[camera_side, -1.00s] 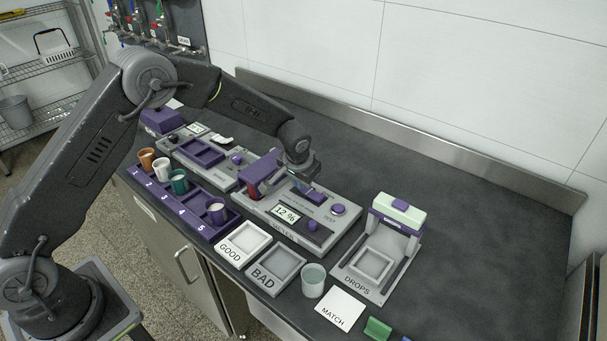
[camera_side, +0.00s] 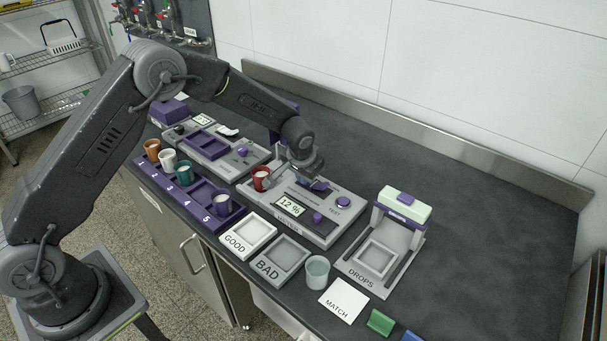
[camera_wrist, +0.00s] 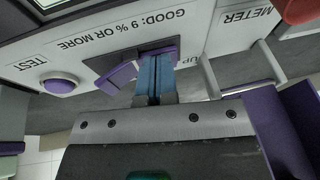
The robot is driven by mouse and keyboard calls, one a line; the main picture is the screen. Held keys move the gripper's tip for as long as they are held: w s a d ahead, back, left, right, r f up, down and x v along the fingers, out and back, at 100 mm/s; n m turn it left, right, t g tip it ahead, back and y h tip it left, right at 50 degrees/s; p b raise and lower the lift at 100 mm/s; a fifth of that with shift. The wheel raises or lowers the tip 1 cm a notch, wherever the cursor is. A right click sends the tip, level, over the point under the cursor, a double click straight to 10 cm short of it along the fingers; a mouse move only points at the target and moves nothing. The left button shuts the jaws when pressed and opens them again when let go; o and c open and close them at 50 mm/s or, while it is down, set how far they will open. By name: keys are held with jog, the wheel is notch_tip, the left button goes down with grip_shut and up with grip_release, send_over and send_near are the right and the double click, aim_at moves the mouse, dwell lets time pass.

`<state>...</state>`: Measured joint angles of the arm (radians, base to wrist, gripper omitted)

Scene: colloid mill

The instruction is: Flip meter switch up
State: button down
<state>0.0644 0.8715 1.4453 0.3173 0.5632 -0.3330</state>
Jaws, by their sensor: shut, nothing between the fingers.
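The meter (camera_side: 336,222) is a grey console with a lit display (camera_side: 290,205) reading 12 %. A red cup (camera_side: 260,181) of white stuff stands at its left end. The purple switch (camera_wrist: 118,75) sits in a dark slot, with an "UP" label partly visible beside it. My gripper (camera_wrist: 155,75) has its blue fingers shut together with nothing between them. Its tips are at the switch and hide part of it; I cannot tell whether they touch. In the side view my gripper (camera_side: 313,180) is low over the meter's upper part. The switch's exact position is unclear.
A purple TEST button (camera_side: 343,201) and a purple knob (camera_side: 318,217) are near my gripper. A raised purple cover (camera_side: 285,115) stands behind my wrist. A cup rack (camera_side: 180,198), GOOD tray (camera_side: 247,228), BAD tray (camera_side: 283,257) and DROPS device (camera_side: 381,262) surround the meter.

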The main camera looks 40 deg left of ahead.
jog(key=shift+d+r, duration=0.2)
jog(key=shift+d, duration=0.25)
jog(key=shift+r, duration=0.25)
notch_tip(320, 180, up, 4)
jog(key=shift+r, duration=0.1)
notch_tip(320, 180, up, 9)
jog(key=s+a, duration=0.2)
jog(key=s, duration=0.1)
jog(key=shift+a+f, duration=0.2)
jog(key=shift+a, duration=0.05)
